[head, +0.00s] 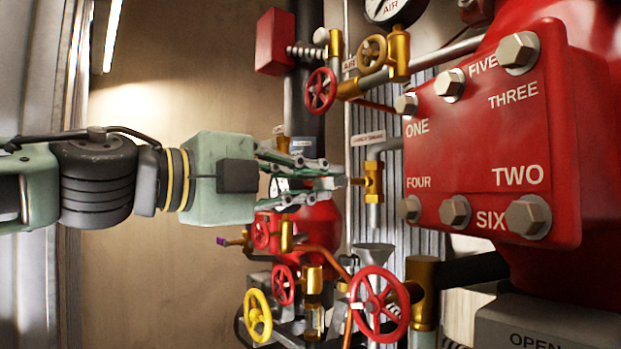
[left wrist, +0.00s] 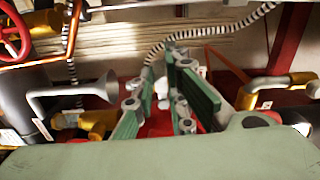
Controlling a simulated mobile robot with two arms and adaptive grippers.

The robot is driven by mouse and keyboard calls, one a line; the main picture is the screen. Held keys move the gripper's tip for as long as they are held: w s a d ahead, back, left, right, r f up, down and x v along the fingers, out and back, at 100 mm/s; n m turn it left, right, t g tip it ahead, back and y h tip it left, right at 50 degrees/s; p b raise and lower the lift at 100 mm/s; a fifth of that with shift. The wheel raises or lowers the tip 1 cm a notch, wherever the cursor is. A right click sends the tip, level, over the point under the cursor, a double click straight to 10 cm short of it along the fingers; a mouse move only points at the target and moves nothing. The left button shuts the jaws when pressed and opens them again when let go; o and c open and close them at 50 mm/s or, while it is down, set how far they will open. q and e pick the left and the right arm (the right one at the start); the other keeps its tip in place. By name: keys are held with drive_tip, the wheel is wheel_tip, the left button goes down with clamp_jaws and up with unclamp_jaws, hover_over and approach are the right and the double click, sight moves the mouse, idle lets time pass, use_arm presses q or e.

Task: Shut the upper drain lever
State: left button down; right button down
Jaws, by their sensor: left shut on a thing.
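My left gripper (head: 338,182) comes in from the left, its green fingers closed at the small lever (head: 355,181) on the left side of a brass drain valve (head: 374,180). The fingertips hide most of the lever, so its exact angle cannot be told. A grey pipe (head: 385,147) bends into the valve's top, and a short spout points down below it. In the left wrist view the green fingers (left wrist: 168,95) show close together, and what lies between their tips is hard to make out. My right gripper is not in view.
A large red bolted cover (head: 477,150) stands close on the right. Below are a grey funnel (head: 374,255), a big red handwheel (head: 379,304) and a yellow handwheel (head: 257,315). Smaller brass valves crowd behind the gripper. A small red handwheel (head: 320,91) sits above.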

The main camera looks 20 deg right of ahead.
use_arm(q)
drive_tip(key=shift+r+m, duration=0.1)
drive_tip(key=shift+m, duration=0.3)
drive_tip(key=c, duration=1.8)
unclamp_jaws()
drive_tip(key=shift+o, duration=0.2)
drive_tip(key=v, duration=0.7)
drive_tip(key=shift+s+a, duration=0.15)
drive_tip(key=shift+a, duration=0.1)
